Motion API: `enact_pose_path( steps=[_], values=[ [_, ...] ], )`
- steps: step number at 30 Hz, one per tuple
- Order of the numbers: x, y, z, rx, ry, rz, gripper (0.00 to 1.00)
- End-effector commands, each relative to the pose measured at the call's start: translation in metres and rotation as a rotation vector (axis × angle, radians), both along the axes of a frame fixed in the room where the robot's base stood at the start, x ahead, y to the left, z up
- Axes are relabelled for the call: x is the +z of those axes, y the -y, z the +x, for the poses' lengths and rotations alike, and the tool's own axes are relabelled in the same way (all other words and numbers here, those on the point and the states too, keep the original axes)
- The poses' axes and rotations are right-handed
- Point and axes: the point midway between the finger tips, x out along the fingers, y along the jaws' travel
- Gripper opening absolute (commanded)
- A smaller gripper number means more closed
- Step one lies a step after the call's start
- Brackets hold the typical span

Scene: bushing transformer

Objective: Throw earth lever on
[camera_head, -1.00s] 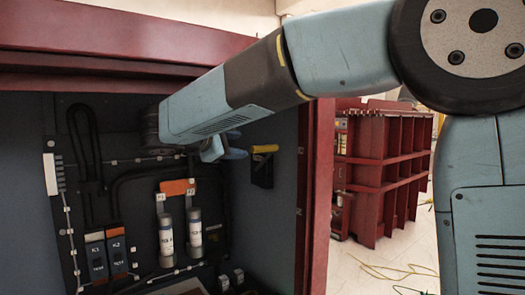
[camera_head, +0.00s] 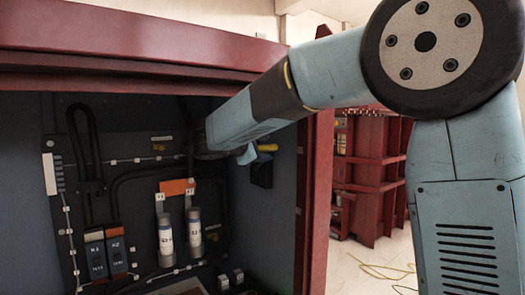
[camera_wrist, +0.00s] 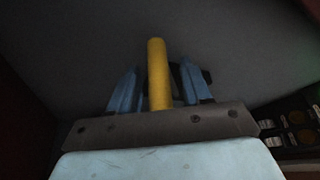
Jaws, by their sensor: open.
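The earth lever has a yellow handle (camera_head: 267,147) and a dark mount (camera_head: 261,172) on the cabinet's right inner wall. In the wrist view the yellow handle (camera_wrist: 157,75) stands between the two blue fingers of my gripper (camera_wrist: 157,88). A gap shows on both sides of the handle, so the fingers are open around it and not closed on it. In the head view my gripper (camera_head: 247,154) is beside the left end of the handle, partly hidden by my arm. A dark piece of the mount shows behind the right finger.
Fuse cylinders (camera_head: 195,232), breakers (camera_head: 115,250) and cables are on the back panel. The wall around the lever is bare.

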Motion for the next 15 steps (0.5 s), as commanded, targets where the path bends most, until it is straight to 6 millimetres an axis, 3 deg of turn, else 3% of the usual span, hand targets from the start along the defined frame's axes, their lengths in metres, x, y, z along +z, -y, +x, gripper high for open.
enact_pose_path(
  steps=[6,15],
  values=[
    [-0.0001,0.0002,0.0001,0.0,0.0,0.0,0.47],
    [-0.0001,0.0005,0.0,-0.001,0.0,0.0,0.19]
  ],
)
